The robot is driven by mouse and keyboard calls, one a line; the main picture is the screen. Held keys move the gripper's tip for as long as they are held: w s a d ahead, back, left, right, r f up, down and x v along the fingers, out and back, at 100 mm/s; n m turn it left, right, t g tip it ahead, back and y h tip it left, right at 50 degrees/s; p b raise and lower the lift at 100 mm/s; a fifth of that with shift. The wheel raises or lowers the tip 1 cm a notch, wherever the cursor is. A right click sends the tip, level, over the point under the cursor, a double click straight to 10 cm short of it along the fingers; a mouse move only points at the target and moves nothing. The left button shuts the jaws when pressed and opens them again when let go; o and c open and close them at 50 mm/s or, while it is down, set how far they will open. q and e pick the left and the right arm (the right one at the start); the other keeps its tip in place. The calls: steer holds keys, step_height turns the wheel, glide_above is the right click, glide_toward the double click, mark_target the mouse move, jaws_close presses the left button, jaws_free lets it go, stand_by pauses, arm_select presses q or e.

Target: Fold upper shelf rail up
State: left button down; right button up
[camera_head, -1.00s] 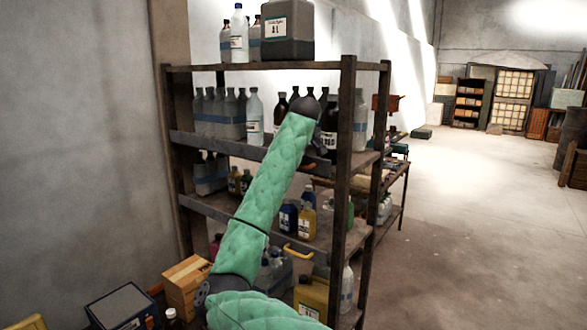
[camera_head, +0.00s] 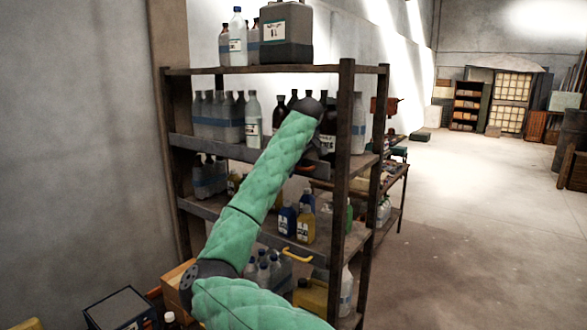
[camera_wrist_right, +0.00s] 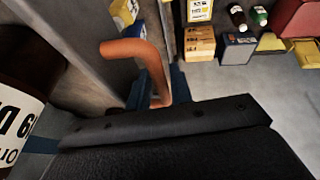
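The upper shelf rail (camera_head: 215,145) is a dark bar along the front edge of the upper shelf, standing in front of the bottles' feet. Its right part is hidden behind my green right arm. An orange handle (camera_head: 308,169) shows just past my arm at the right end. In the right wrist view the bent orange handle (camera_wrist_right: 143,52) rises close in front of my right gripper (camera_wrist_right: 160,88). Blue fingers show at both sides of its lower part. The dark gripper body hides the fingertips' contact, so I cannot tell whether they grip. My left gripper is out of view.
The lower shelf has its own rail (camera_head: 205,207) with a yellow handle (camera_head: 298,256). Bottles (camera_head: 217,110) crowd the upper shelf, and a dark canister (camera_head: 286,35) stands on top. A dark post (camera_head: 342,160) stands right of my forearm. Open floor (camera_head: 455,235) lies right.

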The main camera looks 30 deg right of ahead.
steer(key=b+v, duration=0.3)
steer(key=v, duration=0.4)
steer(key=shift+r, duration=0.35)
steer(key=shift+s, duration=0.1)
stand_by(0.6)
